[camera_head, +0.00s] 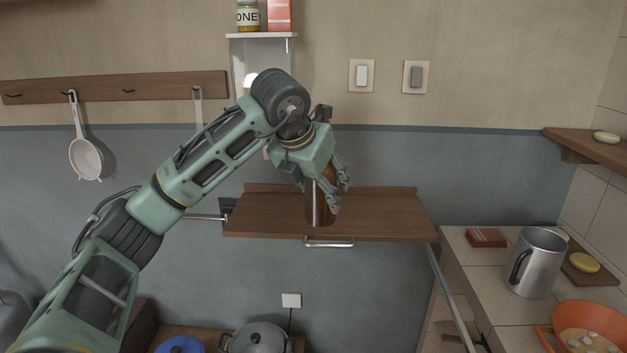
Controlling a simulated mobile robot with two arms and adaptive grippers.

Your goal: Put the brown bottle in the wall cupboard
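The brown bottle (317,211) is upright at the middle of a dark wooden board (385,218) on the wall. Its base appears to rest on the board. My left gripper (334,188) is at the bottle's upper part, with its fingers over and to the right of it. The gripper hides the bottle's top, and I cannot tell whether the fingers are closed on it. The board lies flat, with a metal handle (330,243) at its front edge and metal bars at its sides. No separate closed wall cupboard is clear in this view. My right gripper is not in view.
A small white shelf (262,36) with a jar and a pink carton hangs above. A tiled counter at right holds a metal mug (537,263), an orange pan (584,327) and a reddish block (486,237). A lidded pot (258,339) stands below. The board is bare beside the bottle.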

